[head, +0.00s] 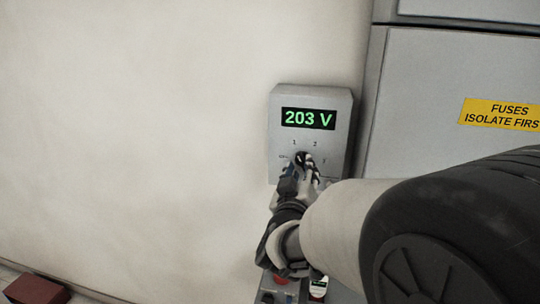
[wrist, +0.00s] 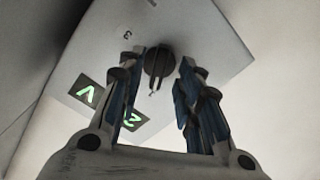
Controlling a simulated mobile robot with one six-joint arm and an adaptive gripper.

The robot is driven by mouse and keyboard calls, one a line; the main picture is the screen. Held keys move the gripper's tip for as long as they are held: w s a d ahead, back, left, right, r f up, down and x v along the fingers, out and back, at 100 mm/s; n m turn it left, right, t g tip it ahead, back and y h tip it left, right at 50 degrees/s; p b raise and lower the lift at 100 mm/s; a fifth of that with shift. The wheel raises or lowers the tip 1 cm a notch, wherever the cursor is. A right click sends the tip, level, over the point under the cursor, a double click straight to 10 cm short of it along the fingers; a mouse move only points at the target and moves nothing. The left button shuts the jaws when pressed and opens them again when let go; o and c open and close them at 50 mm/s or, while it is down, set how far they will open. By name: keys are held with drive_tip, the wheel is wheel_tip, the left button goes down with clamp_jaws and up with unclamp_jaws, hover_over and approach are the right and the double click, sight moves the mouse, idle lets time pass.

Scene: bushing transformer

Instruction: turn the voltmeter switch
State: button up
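The voltmeter (head: 277,135) is a grey box on the wall, and its green display (head: 308,118) reads 203 V. The marks 1 and 2 show below the display. The voltmeter switch (wrist: 158,62) is a dark round knob on the box's face, seen in the wrist view with a small light pointer mark. My gripper (wrist: 160,66) is open, with one finger on each side of the knob and a visible gap on both sides. In the head view my gripper (head: 303,163) is at the knob and hides most of it.
A control box with a red button (head: 281,279) is below the voltmeter, partly hidden by my arm. A reddish block (head: 36,289) lies at lower left. The wall left of the voltmeter is clear.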

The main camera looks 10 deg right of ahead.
drive_tip(key=shift+x, duration=0.85)
drive_tip(key=shift+c, duration=0.3)
clamp_jaws()
